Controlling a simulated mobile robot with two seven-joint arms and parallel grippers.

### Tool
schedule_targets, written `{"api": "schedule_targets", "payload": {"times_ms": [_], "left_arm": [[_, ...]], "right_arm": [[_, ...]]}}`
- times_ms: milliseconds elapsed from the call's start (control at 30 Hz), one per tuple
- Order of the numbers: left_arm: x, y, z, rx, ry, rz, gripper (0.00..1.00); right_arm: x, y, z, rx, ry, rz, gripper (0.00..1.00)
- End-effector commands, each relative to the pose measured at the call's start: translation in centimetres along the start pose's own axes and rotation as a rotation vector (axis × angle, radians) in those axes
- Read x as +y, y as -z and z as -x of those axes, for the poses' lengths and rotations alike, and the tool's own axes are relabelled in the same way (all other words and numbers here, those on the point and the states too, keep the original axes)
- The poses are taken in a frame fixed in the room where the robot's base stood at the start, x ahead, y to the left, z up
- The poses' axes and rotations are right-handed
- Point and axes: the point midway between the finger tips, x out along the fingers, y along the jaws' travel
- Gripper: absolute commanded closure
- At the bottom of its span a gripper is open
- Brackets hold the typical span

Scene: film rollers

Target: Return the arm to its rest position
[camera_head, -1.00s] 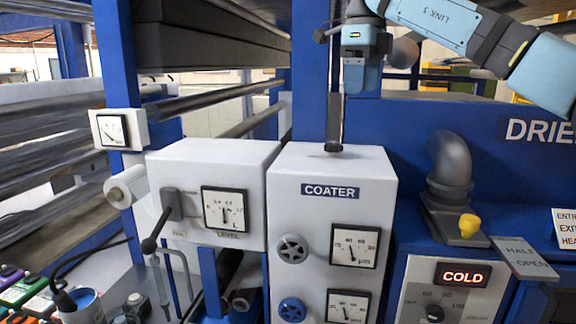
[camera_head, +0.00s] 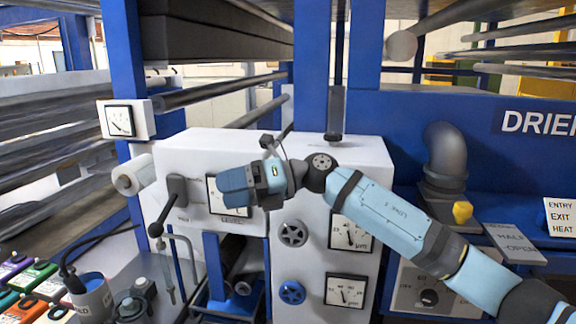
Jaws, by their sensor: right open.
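My right arm (camera_head: 385,215) comes in from the lower right and reaches left across the front of the white coater cabinet (camera_head: 345,165). Its blue wrist is in front of the level gauge (camera_head: 214,197) and partly hides it. My right gripper (camera_head: 277,141) is at the wrist's upper end, with its small dark fingers pointing up and away. It is open, and I see nothing held in it. The arm hides the coater label and the drier's temperature display. My left gripper is not in view.
A black lever (camera_head: 172,205) and a white roll (camera_head: 133,177) are left of the wrist. A grey elbow pipe (camera_head: 445,155) with a yellow knob (camera_head: 462,212) stands on the drier at right. Colored boxes and a cup (camera_head: 93,297) are at lower left.

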Motion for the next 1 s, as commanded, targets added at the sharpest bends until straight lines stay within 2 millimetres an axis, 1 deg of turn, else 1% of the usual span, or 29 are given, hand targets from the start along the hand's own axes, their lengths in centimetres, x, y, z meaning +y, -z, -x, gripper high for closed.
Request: {"api": "schedule_targets", "payload": {"times_ms": [33,100,167,233,367,467,500,567,600,667,700,767,800,867,900,967,1000], "left_arm": [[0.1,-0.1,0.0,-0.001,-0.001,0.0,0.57],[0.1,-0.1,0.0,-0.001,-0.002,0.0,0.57],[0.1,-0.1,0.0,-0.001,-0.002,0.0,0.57],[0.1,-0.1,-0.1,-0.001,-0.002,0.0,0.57],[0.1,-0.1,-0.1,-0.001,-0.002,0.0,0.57],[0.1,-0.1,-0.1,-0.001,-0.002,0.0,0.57],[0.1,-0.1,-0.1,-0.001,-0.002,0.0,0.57],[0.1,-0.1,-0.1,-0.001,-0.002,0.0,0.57],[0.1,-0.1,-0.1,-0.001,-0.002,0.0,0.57],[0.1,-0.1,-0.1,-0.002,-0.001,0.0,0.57],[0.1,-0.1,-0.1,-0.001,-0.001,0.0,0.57],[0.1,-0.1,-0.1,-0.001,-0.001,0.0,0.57],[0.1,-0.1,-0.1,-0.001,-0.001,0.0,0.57],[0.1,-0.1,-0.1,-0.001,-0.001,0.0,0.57],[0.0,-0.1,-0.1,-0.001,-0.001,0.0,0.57],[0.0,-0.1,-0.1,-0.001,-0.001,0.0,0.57],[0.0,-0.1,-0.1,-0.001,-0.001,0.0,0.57]], "right_arm": [[0.1,0.9,-0.5,-0.106,-0.072,-0.063,0.27],[0.4,1.3,-0.4,-0.267,-0.157,-0.157,0.27],[0.3,1.7,0.2,-0.407,-0.221,-0.246,0.27],[-0.1,2.3,1.5,-0.57,-0.284,-0.359,0.27],[-1.9,4.2,5.0,-0.869,-0.368,-0.593,0.27],[-4.1,6.9,8.3,-1.094,-0.402,-0.79,0.27],[-5.0,8.2,9.7,-1.181,-0.408,-0.87,0.27],[-6.5,10.7,11.7,-1.31,-0.409,-0.996,0.27],[-7.5,12.6,13.0,-1.394,-0.404,-1.081,0.27],[-8.9,15.8,14.9,-1.517,-0.389,-1.211,0.27],[-9.8,18.2,16.1,-1.597,-0.372,-1.299,0.27],[-10.8,22.1,17.7,-1.712,-0.34,-1.432,0.27],[-11.3,24.9,18.6,-1.786,-0.311,-1.521,0.27],[-11.8,29.2,19.9,-1.892,-0.258,-1.654,0.27],[-11.9,32.2,20.6,-1.959,-0.217,-1.744,0.27],[-11.6,36.5,21.4,-2.048,-0.151,-1.87,0.27],[-11.2,39.0,21.8,-2.097,-0.108,-1.942,0.27]]}}
